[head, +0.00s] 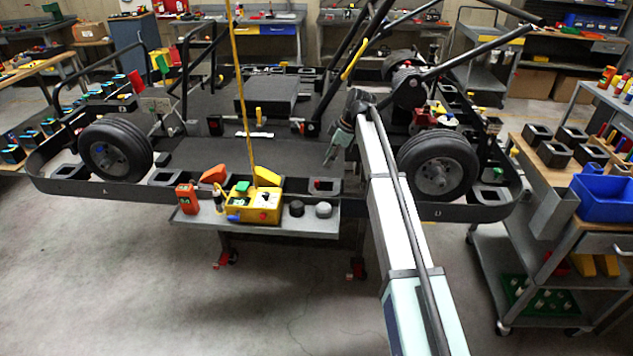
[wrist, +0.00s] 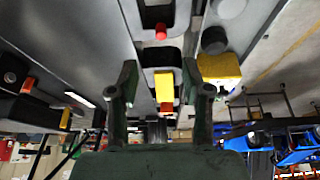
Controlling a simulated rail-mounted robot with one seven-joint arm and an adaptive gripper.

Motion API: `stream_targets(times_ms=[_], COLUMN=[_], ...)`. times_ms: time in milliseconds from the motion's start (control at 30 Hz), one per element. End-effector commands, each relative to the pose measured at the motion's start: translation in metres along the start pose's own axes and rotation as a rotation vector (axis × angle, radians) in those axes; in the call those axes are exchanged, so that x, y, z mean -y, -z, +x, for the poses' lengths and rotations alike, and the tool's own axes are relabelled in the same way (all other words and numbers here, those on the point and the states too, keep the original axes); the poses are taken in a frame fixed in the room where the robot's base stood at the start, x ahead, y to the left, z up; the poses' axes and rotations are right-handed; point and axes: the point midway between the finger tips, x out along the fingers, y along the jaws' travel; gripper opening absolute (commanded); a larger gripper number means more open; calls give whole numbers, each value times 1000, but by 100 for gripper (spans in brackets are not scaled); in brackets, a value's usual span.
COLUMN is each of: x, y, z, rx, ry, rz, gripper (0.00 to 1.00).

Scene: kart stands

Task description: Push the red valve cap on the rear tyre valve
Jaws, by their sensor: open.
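A small red cap (head: 318,183) sits in a dark square holder on the kart's near edge, between the two near wheels; it looks like the red cap (wrist: 161,31) at the top of the wrist view. My gripper (head: 330,158) is open and empty, above the kart floor, behind and slightly right of this cap. Its two fingers (wrist: 160,72) stand apart in the wrist view. The right near tyre (head: 438,163) stands right of my arm, the left near tyre (head: 115,147) far left. I cannot make out a valve on either, nor tell which is rear.
Black roll bars rise around the kart. A cart with a blue bin (head: 603,197) stands right. The floor in front is clear.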

Motion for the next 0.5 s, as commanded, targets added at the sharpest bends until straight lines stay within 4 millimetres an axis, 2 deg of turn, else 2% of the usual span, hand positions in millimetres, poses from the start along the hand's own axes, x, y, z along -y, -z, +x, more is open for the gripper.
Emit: stream_targets(times_ms=[200,500], x=[1,0], y=[1,0], z=[38,56], rx=[1,0], ry=[2,0], rz=[0,1], gripper=[49,49])
